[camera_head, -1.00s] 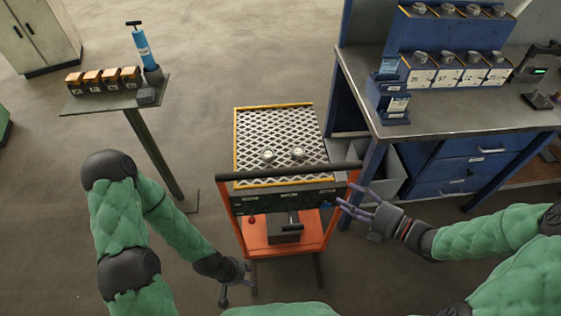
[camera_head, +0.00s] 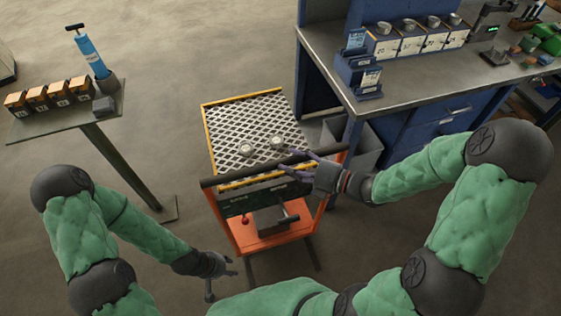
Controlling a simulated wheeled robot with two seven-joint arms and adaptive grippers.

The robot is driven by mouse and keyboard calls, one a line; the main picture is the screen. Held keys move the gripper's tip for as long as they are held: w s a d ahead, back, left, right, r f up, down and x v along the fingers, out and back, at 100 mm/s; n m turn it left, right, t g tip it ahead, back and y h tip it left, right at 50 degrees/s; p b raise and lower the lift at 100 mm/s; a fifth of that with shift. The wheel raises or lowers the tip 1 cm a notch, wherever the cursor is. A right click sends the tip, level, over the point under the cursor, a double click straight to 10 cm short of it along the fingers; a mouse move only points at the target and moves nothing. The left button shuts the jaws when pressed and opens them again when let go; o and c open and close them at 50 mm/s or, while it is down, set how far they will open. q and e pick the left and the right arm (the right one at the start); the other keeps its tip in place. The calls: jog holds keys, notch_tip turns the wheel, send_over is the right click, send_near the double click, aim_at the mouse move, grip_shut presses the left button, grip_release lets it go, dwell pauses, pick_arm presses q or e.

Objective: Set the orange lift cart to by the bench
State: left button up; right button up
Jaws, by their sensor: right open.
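The orange lift cart (camera_head: 280,239) stands on the floor in the middle of the head view, with a yellow-edged mesh deck (camera_head: 231,133) and a dark push bar (camera_head: 222,180) on my side. Its deck lies just left of the blue bench (camera_head: 416,92), with a gap between. My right gripper (camera_head: 297,164) is open at the right half of the push bar, fingers pointing left over it; I cannot tell whether they touch. My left gripper (camera_head: 224,277) is low at the cart's near left, apart from the bar, with its fingers spread and empty.
Two round pieces (camera_head: 246,149) lie on the mesh deck. A small stand (camera_head: 50,127) with several boxes and a blue cylinder is at the left. A grey bin (camera_head: 365,151) sits beside the bench, right of the cart. The floor behind the cart is clear.

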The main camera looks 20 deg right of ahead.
aim_at(260, 165)
jog(key=shift+x, duration=1.9)
grip_shut()
